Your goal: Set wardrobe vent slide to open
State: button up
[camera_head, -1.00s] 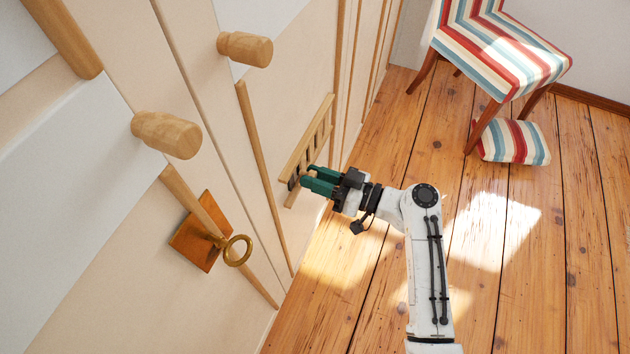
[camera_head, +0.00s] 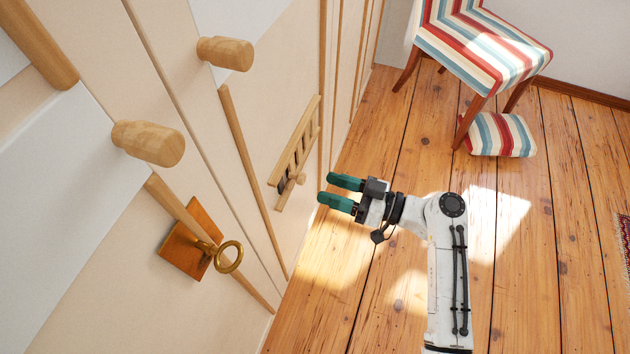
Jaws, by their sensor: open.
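The wardrobe vent (camera_head: 309,137) is a slatted wooden frame set low in the cream wardrobe door. Its slide has a small round wooden knob (camera_head: 300,179) near the frame's near end, with dark slots (camera_head: 283,185) beside it. My gripper (camera_head: 326,188) has two green fingers, which are apart and empty. It is to the right of the knob, clear of the vent, with its fingers pointing toward the door. The vent's far slots are too small to judge how much they are covered.
Large wooden knobs (camera_head: 150,143) and a brass key (camera_head: 229,257) in a square plate (camera_head: 187,243) stick out from the wardrobe at left. A striped chair (camera_head: 480,45) and a striped footstool or cushion (camera_head: 503,135) stand at the back right. Plank floor (camera_head: 540,260) is free at right.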

jog(key=shift+v, duration=2.15)
jog(key=s+d+f+m+g+h, duration=0.25)
jog(key=s+d+f+h, duration=0.35)
jog(key=s, duration=0.3)
jog(key=s+d+f+m+g+h, duration=0.2)
jog(key=s+d+f+m+h, duration=0.3)
jog(key=s, duration=0.5)
jog(key=s+d+r+m+h, duration=0.3)
jog(key=s+d+m+h, duration=0.1)
jog(key=s+d+h, duration=0.25)
notch_tip(320, 180, up, 13)
jog(key=s+d+p, duration=0.1)
jog(key=p, duration=1.1)
jog(key=shift+s+d+r+g+p, duration=0.15)
jog(key=shift+d+g+p, duration=0.05)
jog(key=shift+g+p, duration=0.2)
